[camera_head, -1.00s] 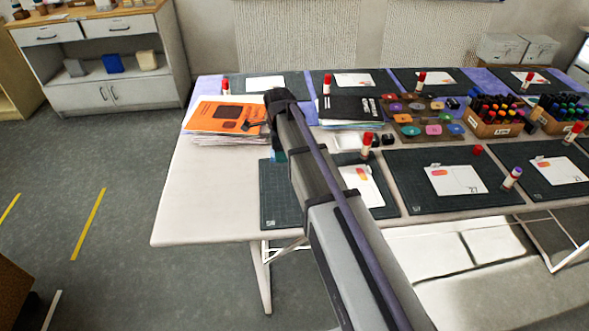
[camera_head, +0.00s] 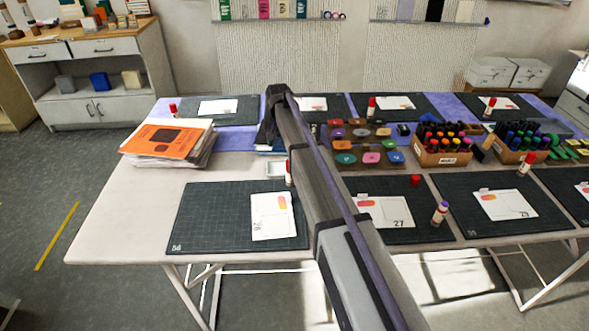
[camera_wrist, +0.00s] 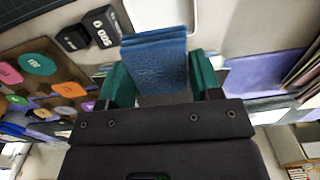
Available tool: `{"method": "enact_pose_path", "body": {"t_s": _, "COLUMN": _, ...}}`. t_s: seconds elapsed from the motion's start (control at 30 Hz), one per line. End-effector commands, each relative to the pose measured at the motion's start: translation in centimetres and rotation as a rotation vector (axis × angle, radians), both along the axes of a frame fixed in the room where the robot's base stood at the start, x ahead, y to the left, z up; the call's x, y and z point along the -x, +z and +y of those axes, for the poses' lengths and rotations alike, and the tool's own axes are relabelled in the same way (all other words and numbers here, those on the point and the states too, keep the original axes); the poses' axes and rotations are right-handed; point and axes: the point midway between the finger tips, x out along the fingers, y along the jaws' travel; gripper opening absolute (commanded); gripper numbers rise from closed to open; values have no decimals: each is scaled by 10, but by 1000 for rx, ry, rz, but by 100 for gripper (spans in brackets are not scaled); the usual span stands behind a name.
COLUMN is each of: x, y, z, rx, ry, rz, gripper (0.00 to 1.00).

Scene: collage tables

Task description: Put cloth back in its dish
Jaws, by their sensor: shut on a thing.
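In the wrist view a blue folded cloth (camera_wrist: 157,68) stands up between the green fingers of my gripper (camera_wrist: 162,78). The gripper is shut on it. A shallow white dish (camera_wrist: 162,14) lies just beyond the cloth in that view, partly cut off by the top edge. In the head view the white dish (camera_head: 276,169) sits on the table left of my arm, partly hidden. My arm hides most of the gripper there.
Black ink pads (camera_wrist: 102,27) stand beside the dish in the wrist view. A glue stick (camera_head: 288,174) stands close to it in the head view. A stack with an orange cover (camera_head: 165,140) lies left. A cutting mat (camera_head: 205,215) with a card lies in front.

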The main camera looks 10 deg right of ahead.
Motion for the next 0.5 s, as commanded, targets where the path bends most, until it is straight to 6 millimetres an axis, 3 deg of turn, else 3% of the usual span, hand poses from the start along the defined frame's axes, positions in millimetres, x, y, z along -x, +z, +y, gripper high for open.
{"method": "enact_pose_path", "body": {"t_s": 0.23, "x": 0, "y": -9, "z": 0, "rx": 0, "ry": 66, "rz": 0, "gripper": 36}}
{"method": "enact_pose_path", "body": {"t_s": 0.4, "x": 0, "y": -53, "z": 0, "rx": 0, "ry": 64, "rz": 0, "gripper": 36}}
{"method": "enact_pose_path", "body": {"t_s": 0.5, "x": 0, "y": -68, "z": 0, "rx": 0, "ry": 63, "rz": 0, "gripper": 36}}
